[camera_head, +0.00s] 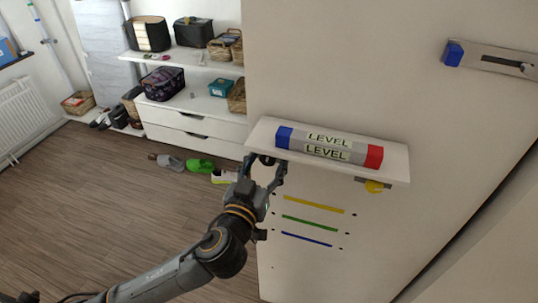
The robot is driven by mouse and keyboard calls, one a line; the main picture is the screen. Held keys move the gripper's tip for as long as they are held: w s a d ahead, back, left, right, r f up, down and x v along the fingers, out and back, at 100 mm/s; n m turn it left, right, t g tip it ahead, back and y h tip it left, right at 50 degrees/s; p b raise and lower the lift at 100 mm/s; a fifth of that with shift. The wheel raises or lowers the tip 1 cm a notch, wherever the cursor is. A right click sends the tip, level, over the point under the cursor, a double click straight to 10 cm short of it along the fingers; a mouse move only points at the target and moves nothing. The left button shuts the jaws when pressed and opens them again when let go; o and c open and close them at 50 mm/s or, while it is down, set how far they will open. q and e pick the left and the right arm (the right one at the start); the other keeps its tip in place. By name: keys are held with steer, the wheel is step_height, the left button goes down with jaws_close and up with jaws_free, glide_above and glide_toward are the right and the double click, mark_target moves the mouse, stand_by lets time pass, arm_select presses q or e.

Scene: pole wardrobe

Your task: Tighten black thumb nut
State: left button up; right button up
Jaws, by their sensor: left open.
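A small black part (266,160), which looks like the black thumb nut, sits under the left end of the white shelf board (396,156). My left gripper (265,169) is just below the shelf's left end, pointing up, with its fingers open on either side of the black part. I cannot tell whether the fingers touch it. A yellow knob (374,186) sits on a bracket under the shelf's right end. A level (330,146) with a blue end and a red end lies on the shelf. My right gripper is not in view.
The shelf sticks out from a large white panel (330,60). Yellow, green and blue strips (310,221) mark the panel below it. A metal bar with a blue end (490,60) is at upper right. Storage shelves and shoes stand behind at left. The wooden floor (90,200) is mostly clear.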

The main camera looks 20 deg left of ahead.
arm_select(q)
steer(key=shift+s+r, duration=0.1)
steer(key=shift+s, duration=0.25)
steer(key=shift+c, duration=1.2)
steer(key=c, duration=0.9)
